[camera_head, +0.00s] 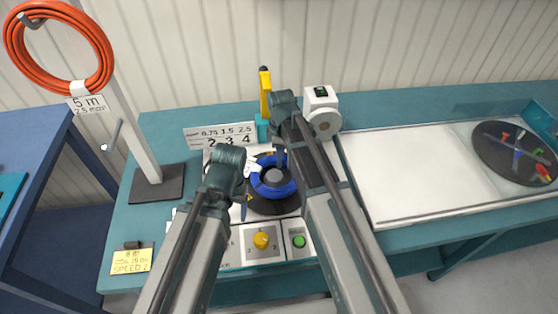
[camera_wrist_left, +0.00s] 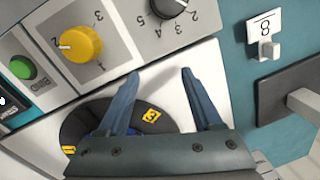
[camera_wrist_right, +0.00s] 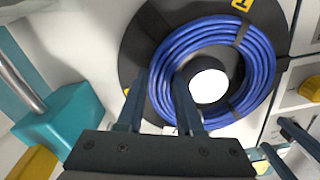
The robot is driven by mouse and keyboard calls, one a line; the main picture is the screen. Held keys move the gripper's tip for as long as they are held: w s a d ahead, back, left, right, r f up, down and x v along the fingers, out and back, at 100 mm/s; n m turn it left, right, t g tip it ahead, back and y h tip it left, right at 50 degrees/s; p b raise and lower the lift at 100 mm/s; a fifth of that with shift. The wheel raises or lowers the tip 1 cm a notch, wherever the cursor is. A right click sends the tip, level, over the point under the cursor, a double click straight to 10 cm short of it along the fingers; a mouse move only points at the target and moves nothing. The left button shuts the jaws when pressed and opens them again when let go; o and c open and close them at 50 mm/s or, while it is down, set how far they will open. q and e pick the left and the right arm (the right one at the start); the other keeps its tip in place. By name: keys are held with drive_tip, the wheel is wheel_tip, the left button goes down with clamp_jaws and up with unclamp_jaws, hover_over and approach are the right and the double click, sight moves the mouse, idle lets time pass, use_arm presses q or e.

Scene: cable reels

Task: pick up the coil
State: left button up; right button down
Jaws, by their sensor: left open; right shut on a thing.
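The blue coil (camera_head: 273,190) lies around the pale hub of a black disc (camera_head: 268,208) on the machine's top. It is tied with dark bands in the right wrist view (camera_wrist_right: 258,60). My right gripper (camera_head: 280,157) is at the coil's far side, with one finger outside the ring and one inside; it is shut on the coil's strands (camera_wrist_right: 164,92). My left gripper (camera_head: 247,188) is open and empty at the left side of the disc.
A yellow knob (camera_head: 261,240) and a green button (camera_head: 299,241) are on the front panel. A white tray surface (camera_head: 410,175) with a black round plate (camera_head: 515,153) is at right. An orange coil (camera_head: 97,45) hangs on a stand at left. A teal-based yellow post (camera_head: 265,95) stands behind.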

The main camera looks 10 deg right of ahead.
wheel_tip(320, 180, up, 18)
drive_tip(key=p, duration=1.7)
drive_tip(key=shift+p, duration=0.4)
